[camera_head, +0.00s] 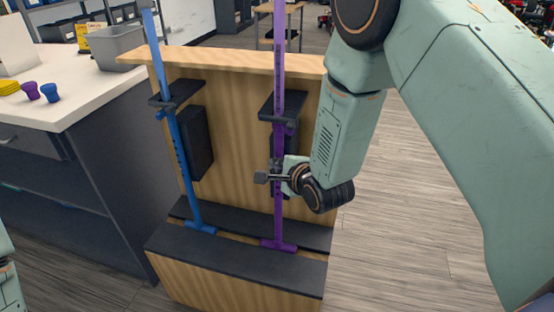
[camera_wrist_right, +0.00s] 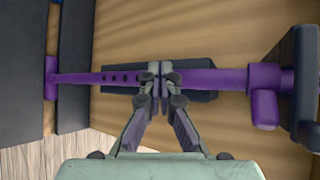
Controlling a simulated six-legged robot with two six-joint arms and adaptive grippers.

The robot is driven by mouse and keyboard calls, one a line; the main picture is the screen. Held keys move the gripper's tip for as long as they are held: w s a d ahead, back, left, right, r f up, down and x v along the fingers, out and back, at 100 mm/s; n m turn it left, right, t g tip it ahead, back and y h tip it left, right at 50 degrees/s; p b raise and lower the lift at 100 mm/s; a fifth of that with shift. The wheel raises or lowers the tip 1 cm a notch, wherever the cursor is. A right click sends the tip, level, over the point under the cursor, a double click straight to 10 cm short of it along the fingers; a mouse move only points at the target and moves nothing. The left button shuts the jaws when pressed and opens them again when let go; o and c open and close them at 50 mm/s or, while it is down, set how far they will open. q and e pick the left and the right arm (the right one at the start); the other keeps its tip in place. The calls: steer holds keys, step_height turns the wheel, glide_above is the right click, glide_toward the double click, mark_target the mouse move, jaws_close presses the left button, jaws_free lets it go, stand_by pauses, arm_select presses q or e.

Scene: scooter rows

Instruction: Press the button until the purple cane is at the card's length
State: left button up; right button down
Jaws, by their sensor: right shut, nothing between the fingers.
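The purple cane (camera_head: 280,80) stands upright in the right bay of a wooden stand, its foot on the dark base strip. It also shows lying across the right wrist view (camera_wrist_right: 205,79), with a row of holes in its lower tube. My right gripper (camera_head: 267,177) is shut and empty, its fingertips in front of the cane's lower tube; I cannot tell if they touch it. In the right wrist view the closed fingertips (camera_wrist_right: 160,72) cover part of the tube. I cannot make out a button or a card. A bit of my left arm shows at the left edge; its gripper is out of frame.
A blue cane (camera_head: 180,150) stands in the left bay of the wooden stand (camera_head: 230,130). Dark holders (camera_head: 284,106) surround the shafts. A white counter (camera_head: 60,95) with small cups and a grey bin (camera_head: 116,45) is at left. Floor at right is clear beyond my arm.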

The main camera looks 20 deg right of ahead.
steer(key=shift+w+d, duration=0.25)
steer(key=shift+w, duration=0.1)
stand_by(0.4)
steer(key=shift+r, duration=0.15)
stand_by(0.5)
steer(key=shift+a, duration=0.1)
steer(key=shift+s+a+p, duration=0.4)
steer(key=shift+s+a, duration=0.05)
steer(key=shift+s, duration=0.4)
steer(key=shift+f, duration=0.2)
steer(key=shift+s+a+p, duration=0.35)
steer(key=shift+s+a, duration=0.1)
steer(key=shift+s, duration=0.25)
steer(key=shift+s+a+p, duration=0.4)
steer(key=shift+s+a, duration=0.05)
steer(key=shift+s, duration=0.3)
steer(key=shift+s+a+p, duration=0.35)
steer(key=shift+s+a, duration=0.1)
steer(key=shift+s, duration=0.25)
